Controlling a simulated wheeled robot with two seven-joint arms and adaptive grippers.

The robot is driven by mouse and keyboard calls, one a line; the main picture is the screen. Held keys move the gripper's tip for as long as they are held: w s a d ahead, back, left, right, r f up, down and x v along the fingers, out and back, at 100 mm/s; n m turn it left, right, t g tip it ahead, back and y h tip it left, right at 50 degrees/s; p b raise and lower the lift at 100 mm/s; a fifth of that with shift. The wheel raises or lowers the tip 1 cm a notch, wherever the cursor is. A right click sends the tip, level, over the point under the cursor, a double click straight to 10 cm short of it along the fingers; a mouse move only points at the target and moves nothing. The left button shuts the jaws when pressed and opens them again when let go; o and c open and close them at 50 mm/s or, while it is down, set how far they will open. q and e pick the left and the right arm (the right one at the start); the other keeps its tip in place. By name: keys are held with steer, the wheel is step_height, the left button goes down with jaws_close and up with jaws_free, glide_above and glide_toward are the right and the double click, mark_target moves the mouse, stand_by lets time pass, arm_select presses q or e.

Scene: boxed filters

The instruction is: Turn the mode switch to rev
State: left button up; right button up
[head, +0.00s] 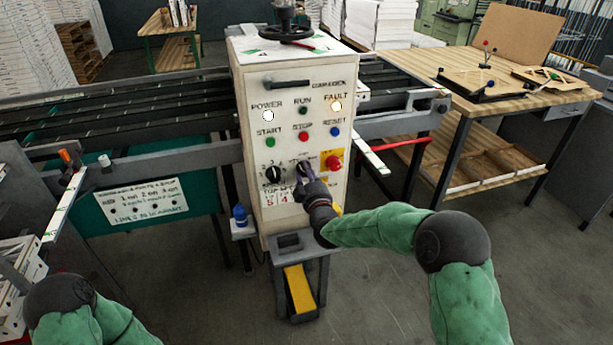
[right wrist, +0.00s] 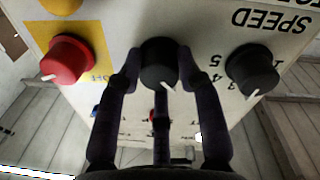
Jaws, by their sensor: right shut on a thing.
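The white control cabinet (head: 290,150) carries a row of three knobs. The middle black knob (right wrist: 158,62), which I take as the mode switch, sits between the fingers of my right gripper (head: 305,172). In the right wrist view the gripper (right wrist: 160,75) is shut on this knob, with fingers on both sides. The knob's white pointer aims down and slightly right in that view. Its position labels, including rev, are hidden or unreadable. My left arm shows at the lower left of the head view, but its gripper is out of frame.
A black speed knob (head: 273,174) is close on the left, and a red knob (head: 333,162) on a yellow plate close on the right. Green (head: 270,142), red (head: 303,137) and blue (head: 336,131) buttons sit above. POWER (head: 268,116) and FAULT (head: 336,106) lamps glow white.

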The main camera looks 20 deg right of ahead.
steer(key=shift+r+n, duration=0.1)
steer(key=shift+n, duration=0.2)
steer(key=o, duration=1.1)
steer(key=shift+o, duration=0.2)
steer(key=s, duration=1.2)
steer(key=shift+f, duration=0.35)
steer(key=shift+a, duration=0.1)
